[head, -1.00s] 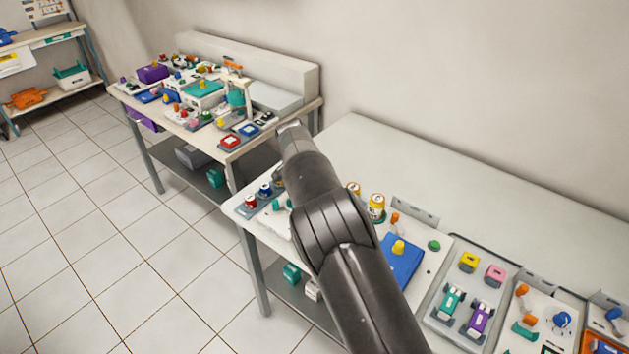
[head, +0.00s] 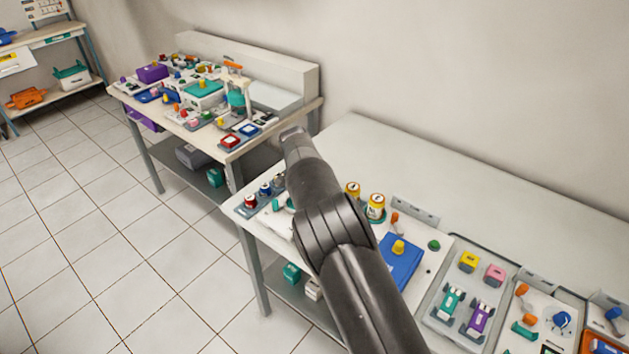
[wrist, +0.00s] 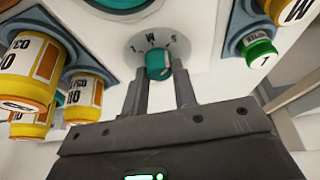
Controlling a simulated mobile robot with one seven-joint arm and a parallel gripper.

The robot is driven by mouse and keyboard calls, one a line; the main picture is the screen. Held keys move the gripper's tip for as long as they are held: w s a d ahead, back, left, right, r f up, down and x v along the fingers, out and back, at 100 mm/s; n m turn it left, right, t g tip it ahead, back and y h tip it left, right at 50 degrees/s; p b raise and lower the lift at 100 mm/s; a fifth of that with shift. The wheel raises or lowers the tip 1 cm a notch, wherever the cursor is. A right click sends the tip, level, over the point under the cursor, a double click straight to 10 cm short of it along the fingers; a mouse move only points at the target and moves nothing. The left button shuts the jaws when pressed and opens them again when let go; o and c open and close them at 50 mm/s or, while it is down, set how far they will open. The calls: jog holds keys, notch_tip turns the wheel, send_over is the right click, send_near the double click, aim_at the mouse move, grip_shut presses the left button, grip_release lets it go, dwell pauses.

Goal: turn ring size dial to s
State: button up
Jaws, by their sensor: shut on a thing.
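The ring size dial (wrist: 158,66) is a small teal knob on a pale round plate (wrist: 132,50) with dark letters around it. An S shows at the upper right of the knob, with other letters to its left. A pale mark shows on the knob's right part; which letter it points to is hard to tell. My gripper (wrist: 159,78) has one finger on each side of the knob and is shut on it. In the head view my arm hides the gripper and the dial.
Yellow-labelled cartridges (wrist: 32,68) stand at the left in the wrist view, and a green-capped one (wrist: 259,52) at the right. A larger teal round part is at the top edge. In the head view a blue box (head: 402,262) lies right of my arm.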

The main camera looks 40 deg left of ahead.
jog(key=shift+c, duration=0.9)
jog(key=shift+n, duration=0.6)
jog(key=o, duration=1)
jog(key=v, duration=1)
jog(key=shift+s+d+r, duration=0.2)
jog(key=shift+d+r, duration=0.05)
jog(key=shift+r, duration=0.1)
